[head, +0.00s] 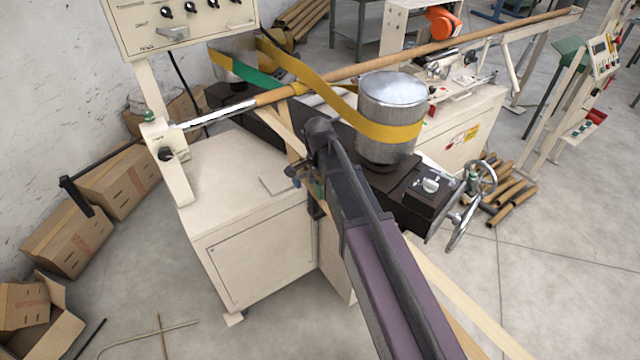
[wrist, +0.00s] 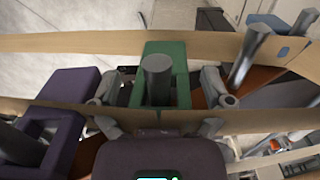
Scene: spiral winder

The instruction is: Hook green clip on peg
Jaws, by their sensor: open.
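The green clip (wrist: 182,85) shows in the middle of the wrist view. A grey upright peg (wrist: 157,80) stands within its outline, and the clip's green shows behind and beside the peg. Whether the clip is fully seated on it I cannot tell. My gripper (wrist: 160,92) is open, with one finger to the left and one to the right of the clip, apart from it. In the head view my gripper is at the far end of my arm beside the winder, and the clip is mostly hidden there.
Paper strips (wrist: 90,43) run across the wrist view. A second grey peg (wrist: 250,57) stands to the right. Purple blocks (wrist: 65,84) lie to the left. In the head view, a metal drum (head: 392,105) with a yellow belt (head: 345,112) stands close to my arm.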

